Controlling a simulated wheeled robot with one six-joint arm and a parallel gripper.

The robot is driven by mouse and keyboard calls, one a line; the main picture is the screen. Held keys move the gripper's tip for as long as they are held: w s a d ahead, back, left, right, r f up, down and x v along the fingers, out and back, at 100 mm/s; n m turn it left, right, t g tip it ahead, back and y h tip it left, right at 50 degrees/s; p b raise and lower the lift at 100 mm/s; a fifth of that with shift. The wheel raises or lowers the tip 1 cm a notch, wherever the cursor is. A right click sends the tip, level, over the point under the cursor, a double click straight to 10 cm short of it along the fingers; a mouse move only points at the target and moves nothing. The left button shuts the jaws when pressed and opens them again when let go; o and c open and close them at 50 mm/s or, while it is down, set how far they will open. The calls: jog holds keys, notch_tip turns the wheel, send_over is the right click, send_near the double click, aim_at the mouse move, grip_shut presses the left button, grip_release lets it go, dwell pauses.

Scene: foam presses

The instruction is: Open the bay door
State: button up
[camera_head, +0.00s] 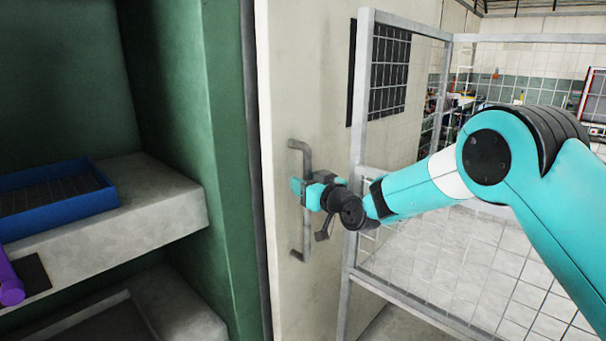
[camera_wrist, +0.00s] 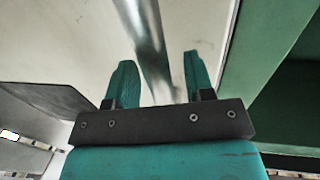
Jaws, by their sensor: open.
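The bay door (camera_head: 285,100) is a pale, worn panel in the middle of the head view. It stands beside the green bay, whose inside shows at the left. A grey vertical bar handle (camera_head: 307,238) is fixed to the door. My gripper (camera_head: 302,187) is at the upper half of the handle. In the wrist view my gripper (camera_wrist: 158,60) has its two teal fingers apart, with the metal handle (camera_wrist: 146,30) running between them. The fingers do not appear closed on the bar. Whether either finger touches it I cannot tell.
Inside the green bay (camera_head: 180,90) a blue tray (camera_head: 110,200) sits on a stone-like shelf (camera_head: 160,205), with a purple object (camera_head: 12,291) at the lower left. A metal mesh fence (camera_head: 358,110) stands close to the right of the door, near my arm.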

jog(key=shift+x, duration=0.85)
grip_shut()
